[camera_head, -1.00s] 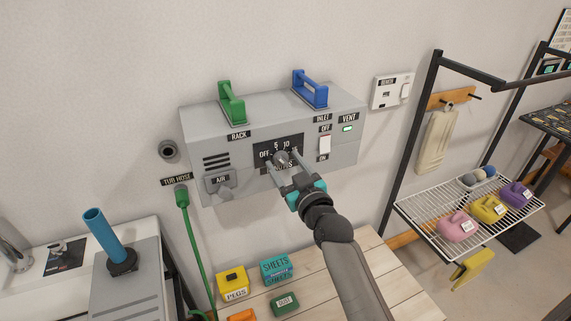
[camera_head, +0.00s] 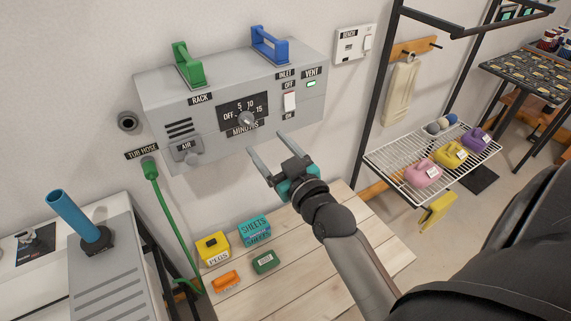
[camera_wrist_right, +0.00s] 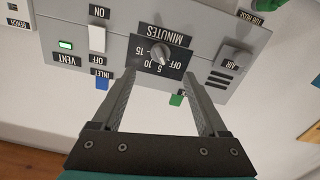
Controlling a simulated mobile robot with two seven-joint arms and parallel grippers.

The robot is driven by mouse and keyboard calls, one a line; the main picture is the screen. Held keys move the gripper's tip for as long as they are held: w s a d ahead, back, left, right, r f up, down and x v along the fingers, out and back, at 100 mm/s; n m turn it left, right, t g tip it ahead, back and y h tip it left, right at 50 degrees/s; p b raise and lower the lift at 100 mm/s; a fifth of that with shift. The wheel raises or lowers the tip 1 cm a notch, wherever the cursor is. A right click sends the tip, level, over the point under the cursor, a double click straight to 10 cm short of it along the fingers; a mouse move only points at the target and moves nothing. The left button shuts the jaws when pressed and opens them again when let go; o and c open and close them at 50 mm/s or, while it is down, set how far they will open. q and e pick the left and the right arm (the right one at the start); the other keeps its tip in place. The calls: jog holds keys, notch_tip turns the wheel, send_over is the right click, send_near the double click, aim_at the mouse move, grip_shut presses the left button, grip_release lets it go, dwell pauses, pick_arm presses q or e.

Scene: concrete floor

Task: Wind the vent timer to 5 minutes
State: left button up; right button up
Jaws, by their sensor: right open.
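The vent timer is a grey knob (camera_head: 246,118) on a black dial plate marked OFF, 5, 10, 15 and MINUTES, on the front of the grey wall box (camera_head: 290,140). It also shows, upside down, in the right wrist view (camera_wrist_right: 158,53). The knob's exact setting is too small to tell. My right gripper (camera_head: 265,142) is open and empty, apart from the knob, in front of and below it to the right. In the right wrist view the open fingers (camera_wrist_right: 160,78) point towards the dial, with the knob beyond their tips. My left gripper is not in view.
A white inlet switch (camera_head: 290,102) and a lit green VENT lamp (camera_head: 311,84) are right of the dial. The AIR lever (camera_head: 187,151) is to its left. A wooden table (camera_head: 320,240) below holds several small boxes. A wire shelf (camera_head: 400,180) stands right.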

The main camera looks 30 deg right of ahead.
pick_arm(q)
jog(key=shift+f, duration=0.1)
pick_arm(e)
jog(key=s, duration=0.6)
jog(key=shift+s+a, duration=0.2)
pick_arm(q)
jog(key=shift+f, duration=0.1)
